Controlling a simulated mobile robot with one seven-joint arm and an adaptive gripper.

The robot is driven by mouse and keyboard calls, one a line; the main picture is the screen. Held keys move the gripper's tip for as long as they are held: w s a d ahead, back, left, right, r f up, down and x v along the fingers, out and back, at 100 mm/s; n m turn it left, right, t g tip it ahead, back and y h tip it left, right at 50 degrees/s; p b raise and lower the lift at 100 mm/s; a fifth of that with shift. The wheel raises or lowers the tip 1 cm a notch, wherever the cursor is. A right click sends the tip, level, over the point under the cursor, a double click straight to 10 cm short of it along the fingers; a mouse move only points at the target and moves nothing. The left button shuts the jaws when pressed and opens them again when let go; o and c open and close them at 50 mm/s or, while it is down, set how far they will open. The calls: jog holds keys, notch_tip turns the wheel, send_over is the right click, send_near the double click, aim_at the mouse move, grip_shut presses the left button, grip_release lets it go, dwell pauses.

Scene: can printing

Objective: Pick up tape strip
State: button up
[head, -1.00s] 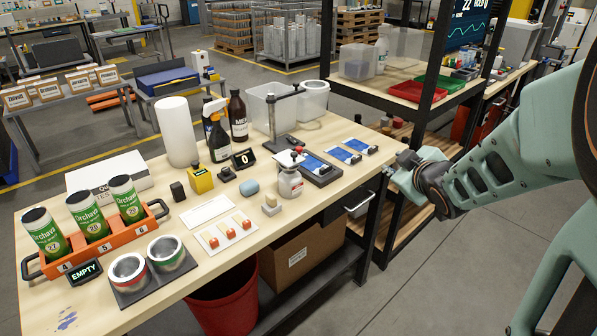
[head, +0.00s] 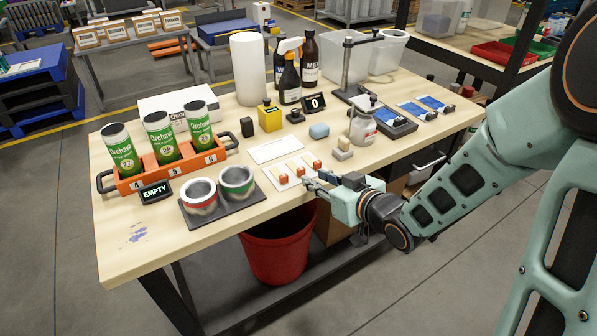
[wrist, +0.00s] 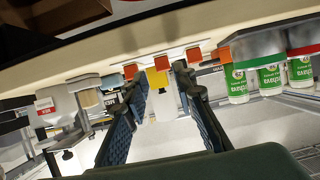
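The tape strips (head: 291,172) are three pale strips with orange-red end tabs, lying side by side on a white card near the table's front edge. My gripper (head: 312,186) is just in front of and to the right of the card, close to the nearest tabs. In the wrist view my gripper (wrist: 160,76) has two dark fingers apart, with a gap between them. Orange tabs (wrist: 193,54) show just beyond the fingertips, one of them roughly in line with the gap. I cannot tell whether a finger touches a strip.
An empty white card (head: 275,150) lies behind the strips. A white bottle (head: 362,128) and a small block (head: 342,152) stand to the right.

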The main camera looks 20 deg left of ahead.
aim_at(303, 172)
jog(key=x, duration=0.5)
jog(key=shift+w+a, duration=0.15)
jog(key=shift+a, duration=0.25)
jog(key=c, duration=0.5)
